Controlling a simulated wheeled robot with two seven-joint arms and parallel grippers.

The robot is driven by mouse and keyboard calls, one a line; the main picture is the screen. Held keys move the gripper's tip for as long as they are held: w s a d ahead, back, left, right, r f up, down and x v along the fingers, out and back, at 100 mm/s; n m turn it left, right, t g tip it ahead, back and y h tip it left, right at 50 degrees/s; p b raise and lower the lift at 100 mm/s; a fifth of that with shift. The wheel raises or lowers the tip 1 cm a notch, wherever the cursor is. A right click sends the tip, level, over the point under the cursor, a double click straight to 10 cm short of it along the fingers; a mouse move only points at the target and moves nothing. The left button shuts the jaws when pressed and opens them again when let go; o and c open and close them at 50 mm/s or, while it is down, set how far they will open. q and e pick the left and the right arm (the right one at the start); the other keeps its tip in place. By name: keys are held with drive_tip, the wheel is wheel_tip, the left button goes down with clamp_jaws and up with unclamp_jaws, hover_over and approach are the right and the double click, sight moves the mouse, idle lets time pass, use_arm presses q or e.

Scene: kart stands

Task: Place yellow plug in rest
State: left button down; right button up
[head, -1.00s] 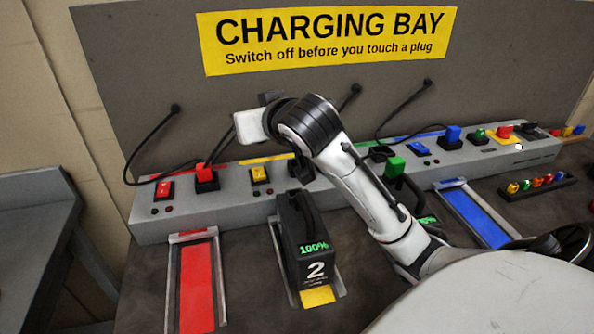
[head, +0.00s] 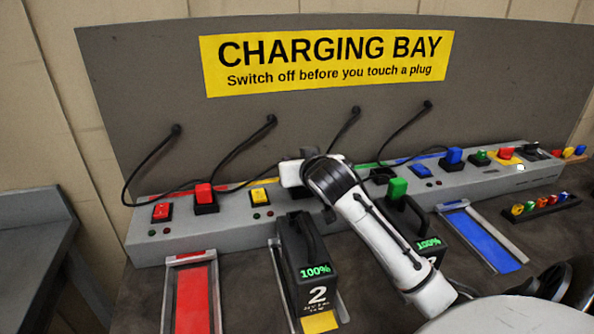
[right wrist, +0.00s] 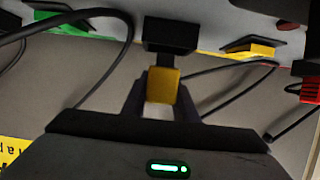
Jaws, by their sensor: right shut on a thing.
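My right gripper is shut on the yellow plug (right wrist: 163,87) in the right wrist view. The plug lines up with a black holder (right wrist: 170,35) on the grey charging strip; a dark stem spans between them. I cannot tell whether the plug is seated. In the head view my right gripper (head: 293,178) is low over the strip, behind battery 2, and hides the plug and holder. The yellow switch (head: 259,196) is just left of it and also shows in the right wrist view (right wrist: 250,50). My left gripper is not in view.
Another battery (head: 408,225) with a green plug (head: 397,188) stands right of my arm. The red plug (head: 204,194) sits to the left. Black cables hang from the back panel (head: 330,125).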

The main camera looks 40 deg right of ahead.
wheel_tip(320, 180, down, 2)
drive_tip(key=shift+f, duration=0.1)
drive_tip(key=o, duration=1.1)
drive_tip(key=shift+s+a+r, duration=0.15)
drive_tip(key=shift+r, duration=0.1)
drive_tip(key=p+v, duration=0.3)
drive_tip(key=v, duration=0.2)
drive_tip(key=shift+r+p, duration=0.1)
drive_tip(key=shift+p, duration=0.2)
drive_tip(key=v, duration=0.6)
drive_tip(key=shift+s, duration=0.3)
